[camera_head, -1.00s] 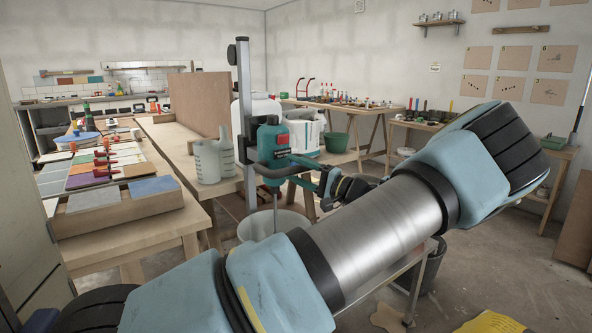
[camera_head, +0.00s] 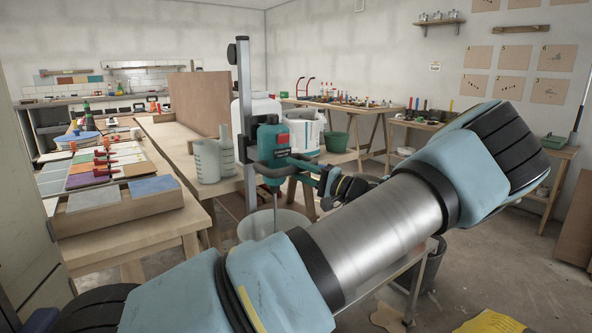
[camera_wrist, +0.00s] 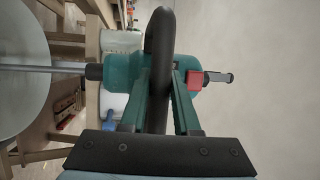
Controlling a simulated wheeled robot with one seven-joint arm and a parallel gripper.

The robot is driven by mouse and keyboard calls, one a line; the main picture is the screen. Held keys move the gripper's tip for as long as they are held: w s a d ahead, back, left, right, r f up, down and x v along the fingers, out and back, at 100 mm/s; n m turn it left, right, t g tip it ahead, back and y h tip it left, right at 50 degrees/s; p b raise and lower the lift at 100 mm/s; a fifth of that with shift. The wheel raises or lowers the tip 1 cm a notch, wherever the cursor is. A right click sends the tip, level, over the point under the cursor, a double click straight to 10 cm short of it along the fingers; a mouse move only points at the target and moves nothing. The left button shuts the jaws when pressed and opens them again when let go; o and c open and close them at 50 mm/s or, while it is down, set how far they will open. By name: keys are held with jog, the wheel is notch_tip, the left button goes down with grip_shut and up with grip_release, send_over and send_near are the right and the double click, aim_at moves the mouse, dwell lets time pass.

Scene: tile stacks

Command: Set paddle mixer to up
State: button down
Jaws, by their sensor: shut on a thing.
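The paddle mixer (camera_head: 271,146) is teal with a red switch and sits on an upright grey rail (camera_head: 243,95). Its thin shaft hangs down into a pale bucket (camera_head: 250,228); the paddle end is hidden. In the wrist view the mixer body (camera_wrist: 125,70) lies sideways, with its shaft (camera_wrist: 45,68) running left over the bucket. My gripper (camera_wrist: 158,85) is shut on the mixer's black handle loop (camera_wrist: 160,40), one green finger on each side. In the head view my gripper (camera_head: 320,180) reaches the mixer from the right, partly hidden by my arm.
A workbench with tile stacks (camera_head: 110,165) stands at left, with clear measuring jugs (camera_head: 207,160) near the mixer. A white container (camera_head: 305,130) stands behind it. Tool tables line the back wall. The floor at right is mostly open, with a dark bucket (camera_head: 430,265) under my arm.

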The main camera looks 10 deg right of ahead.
dwell(0.8)
notch_tip(320, 180, up, 21)
jog(key=p, duration=0.8)
jog(key=shift+f, duration=0.15)
jog(key=c, duration=1)
grip_release()
jog(key=o, duration=0.3)
jog(key=shift+o, duration=0.2)
jog(key=shift+f, duration=0.1)
jog(key=b+v, duration=0.3)
jog(key=v, duration=0.8)
jog(key=shift+w, duration=0.1)
